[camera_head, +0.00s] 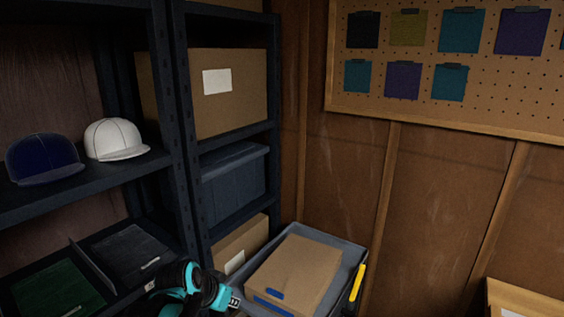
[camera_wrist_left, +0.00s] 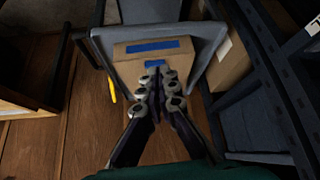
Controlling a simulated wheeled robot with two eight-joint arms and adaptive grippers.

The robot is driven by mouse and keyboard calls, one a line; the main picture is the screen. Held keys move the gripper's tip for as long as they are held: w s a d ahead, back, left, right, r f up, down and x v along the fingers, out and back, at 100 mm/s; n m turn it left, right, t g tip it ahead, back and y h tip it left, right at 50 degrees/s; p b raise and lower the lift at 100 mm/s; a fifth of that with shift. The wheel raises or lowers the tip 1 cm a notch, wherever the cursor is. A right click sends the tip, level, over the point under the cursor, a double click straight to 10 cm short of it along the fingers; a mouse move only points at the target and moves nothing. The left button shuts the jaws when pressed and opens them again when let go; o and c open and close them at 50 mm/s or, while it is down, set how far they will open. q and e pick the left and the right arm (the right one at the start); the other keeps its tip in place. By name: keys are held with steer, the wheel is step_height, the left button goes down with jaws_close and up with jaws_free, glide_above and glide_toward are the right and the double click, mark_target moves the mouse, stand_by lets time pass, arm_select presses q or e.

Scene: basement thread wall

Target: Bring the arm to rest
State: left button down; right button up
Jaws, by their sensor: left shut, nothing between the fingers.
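My left gripper (camera_head: 233,300) is at the bottom of the head view, at the end of my teal and black arm. It is in front of the shelf and just left of a grey bin (camera_head: 353,262). In the left wrist view my left gripper (camera_wrist_left: 157,76) has its fingers together with nothing between them. They point towards a cardboard box (camera_wrist_left: 182,53) with blue tape in the grey bin (camera_wrist_left: 212,40). I cannot tell the exact gap to the box. My right gripper is not in view.
A dark metal shelf (camera_head: 183,140) stands at the left with a navy cap (camera_head: 42,158), a white cap (camera_head: 114,138) and boxes. A pegboard (camera_head: 490,112) with coloured cloths hangs on the wooden wall. A wooden box (camera_head: 530,296) is at the lower right.

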arm_select(q)
steer(key=s+a+f+n+y, duration=0.1)
steer(key=s+a+f+n, duration=0.1)
steer(key=s, duration=0.7)
steer(key=s+a+f+n+y, duration=0.1)
steer(key=s+a+f+n, duration=0.1)
steer(key=s, duration=0.6)
steer(key=shift+s+a+f+t+y, duration=0.35)
steer(key=shift+a+f+t+y, duration=0.05)
steer(key=shift+f, duration=0.5)
